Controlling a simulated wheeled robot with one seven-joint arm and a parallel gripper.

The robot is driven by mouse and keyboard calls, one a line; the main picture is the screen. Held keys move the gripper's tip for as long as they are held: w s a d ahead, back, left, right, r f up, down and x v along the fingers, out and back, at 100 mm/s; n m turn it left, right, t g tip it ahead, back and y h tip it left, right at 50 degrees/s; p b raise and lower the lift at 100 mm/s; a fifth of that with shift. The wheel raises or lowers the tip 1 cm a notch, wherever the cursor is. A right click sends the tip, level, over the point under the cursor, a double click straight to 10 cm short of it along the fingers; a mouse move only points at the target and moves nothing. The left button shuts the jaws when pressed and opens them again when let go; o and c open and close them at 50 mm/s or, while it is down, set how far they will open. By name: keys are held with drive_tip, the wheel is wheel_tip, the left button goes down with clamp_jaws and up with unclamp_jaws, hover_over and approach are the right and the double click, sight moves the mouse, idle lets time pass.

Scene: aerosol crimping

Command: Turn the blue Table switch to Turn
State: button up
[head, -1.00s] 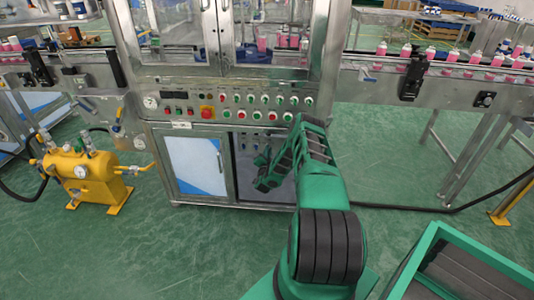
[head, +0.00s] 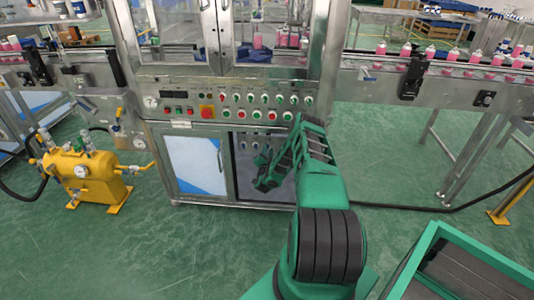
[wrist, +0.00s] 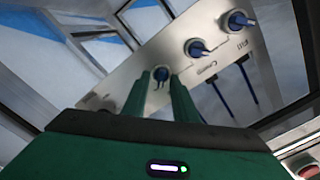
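A slanted metal panel (wrist: 215,68) with several blue switches fills the middle of the wrist view. One blue switch (wrist: 237,19) is at upper right, a second (wrist: 196,47) is in the middle, and a third (wrist: 160,73) is lower left. The labels are upside down and too small to read surely; the third switch's label is hidden, so I cannot tell which is Table. My gripper (wrist: 160,82) is open, its two green fingers apart on either side of the third switch in this view. Contact cannot be told. In the head view my gripper (head: 262,160) is just below the blue switches (head: 271,143).
The machine's button panel (head: 235,105) lies above the switches. A cabinet door with a blue-and-white pane (head: 195,165) stands to the left. A yellow tank (head: 85,172) is on the floor at left. A green-rimmed bin (head: 425,245) is at lower right.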

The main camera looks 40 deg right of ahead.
drive_tip(key=v, duration=1)
drive_tip(key=shift+s+a, duration=0.25)
idle(1.7)
